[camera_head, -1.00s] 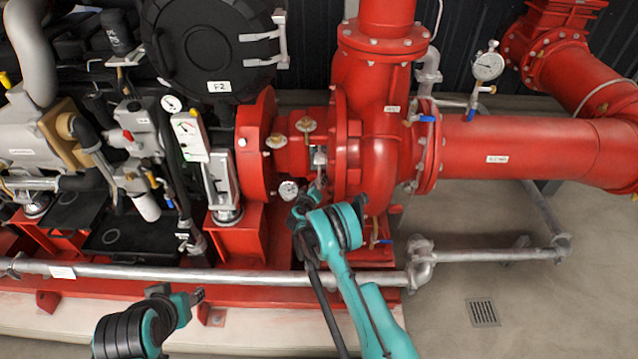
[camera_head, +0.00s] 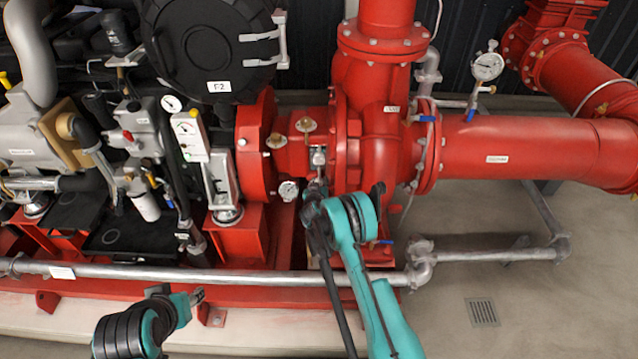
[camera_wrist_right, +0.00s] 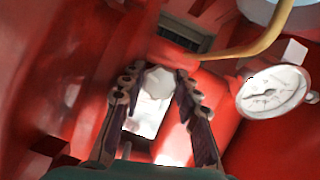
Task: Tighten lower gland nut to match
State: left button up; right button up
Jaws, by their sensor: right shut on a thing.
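In the right wrist view, a pale, faceted nut (camera_wrist_right: 158,81), seemingly the lower gland nut, sits between the dark fingertips of my right gripper (camera_wrist_right: 158,90). The gripper is shut on it. A bright metal surface shows below it between the fingers. In the head view, my right gripper (camera_head: 318,185) reaches into the gap of the red pump housing (camera_head: 380,165), below a small silver part (camera_head: 318,157). The nut is hidden there by the gripper and wrist. My left gripper (camera_head: 197,297) hangs at the lower left, away from the pump; its jaws are too small to read.
A small gauge (camera_head: 288,190) sits just left of my right gripper; a gauge (camera_wrist_right: 272,92) and brass tube (camera_wrist_right: 245,48) show close by in the wrist view. Brass fittings (camera_head: 305,124) are above. A grey pipe (camera_head: 200,270) crosses in front. Floor at right is open.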

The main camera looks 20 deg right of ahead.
dwell(0.5)
jog(key=o, duration=1.2)
jog(key=v, duration=1.2)
jog(key=shift+f, duration=0.15)
